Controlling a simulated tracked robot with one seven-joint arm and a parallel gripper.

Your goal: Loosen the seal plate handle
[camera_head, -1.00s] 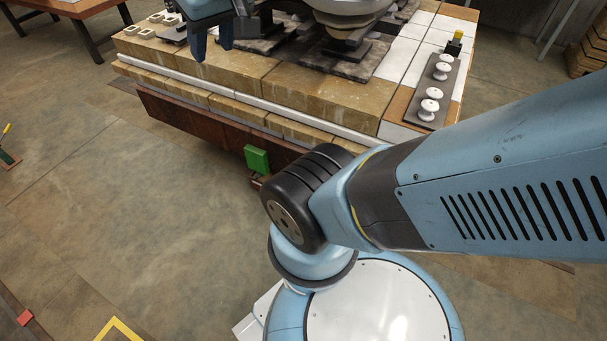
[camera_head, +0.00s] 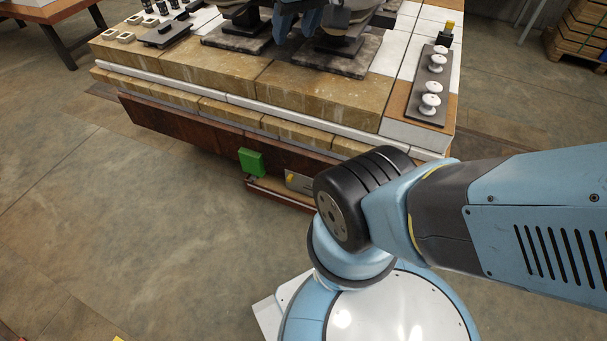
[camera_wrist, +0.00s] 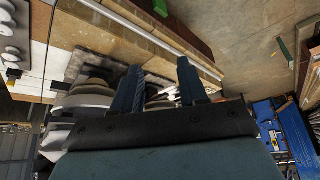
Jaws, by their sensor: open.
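My gripper (camera_head: 298,22) is at the top edge of the head view, above the workbench, near the dark insulator bases. In the wrist view my gripper (camera_wrist: 158,78) has its two blue fingers apart with nothing held between them. Grey and dark rounded insulator stacks (camera_wrist: 85,98) lie behind and beside the fingers, partly hidden by them. I cannot pick out the seal plate handle with certainty in either view.
The stone-topped workbench (camera_head: 300,92) carries dark slabs (camera_head: 345,58). A dark tray with white knobs (camera_head: 430,105) lies at its right end. A green box (camera_head: 252,162) and a small metal plate (camera_head: 300,182) are low on the front side. Open floor lies in front.

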